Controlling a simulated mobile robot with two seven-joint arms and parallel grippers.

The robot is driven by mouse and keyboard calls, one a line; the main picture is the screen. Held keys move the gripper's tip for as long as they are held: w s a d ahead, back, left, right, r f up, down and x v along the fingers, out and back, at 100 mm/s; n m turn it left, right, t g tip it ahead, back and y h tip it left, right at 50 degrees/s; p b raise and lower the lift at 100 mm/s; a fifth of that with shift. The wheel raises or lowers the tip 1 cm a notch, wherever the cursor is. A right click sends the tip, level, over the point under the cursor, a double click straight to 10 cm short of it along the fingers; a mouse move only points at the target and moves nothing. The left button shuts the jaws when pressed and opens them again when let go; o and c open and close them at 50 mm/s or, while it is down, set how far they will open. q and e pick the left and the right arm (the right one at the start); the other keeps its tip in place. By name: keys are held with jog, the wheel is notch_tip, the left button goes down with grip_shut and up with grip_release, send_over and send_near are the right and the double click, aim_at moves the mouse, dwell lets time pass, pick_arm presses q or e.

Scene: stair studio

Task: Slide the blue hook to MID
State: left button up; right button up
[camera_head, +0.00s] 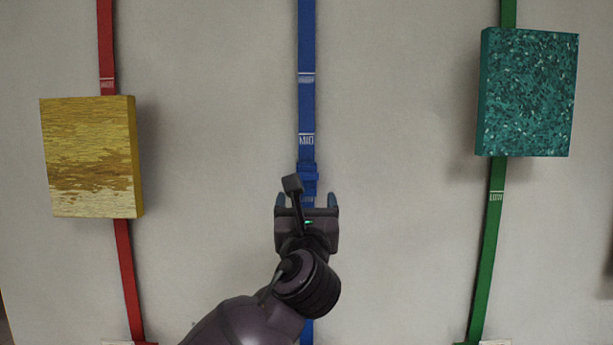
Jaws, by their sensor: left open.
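The blue strap (306,40) runs down the middle of the pale wall. It carries a MID label (306,140) and another, higher label too small to read surely. The blue hook (308,172) sits on the strap just below the MID label. My left gripper (307,200) is at the strap just below the hook, its two fingers open and apart on either side of the strap. The lower part of the hook is partly hidden by my gripper, and I cannot tell whether they touch. My right gripper is not in view.
A yellow textured panel (88,150) hangs on the red strap (107,40) at left. A teal speckled panel (528,90) hangs on the green strap (490,240) at right. The wall between the straps is clear.

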aim_at(307, 178)
pick_arm(q)
jog(key=p+x, duration=0.1)
jog(key=x, duration=0.7)
jog(key=shift+s+r, duration=0.1)
jog(key=shift+x, duration=0.75)
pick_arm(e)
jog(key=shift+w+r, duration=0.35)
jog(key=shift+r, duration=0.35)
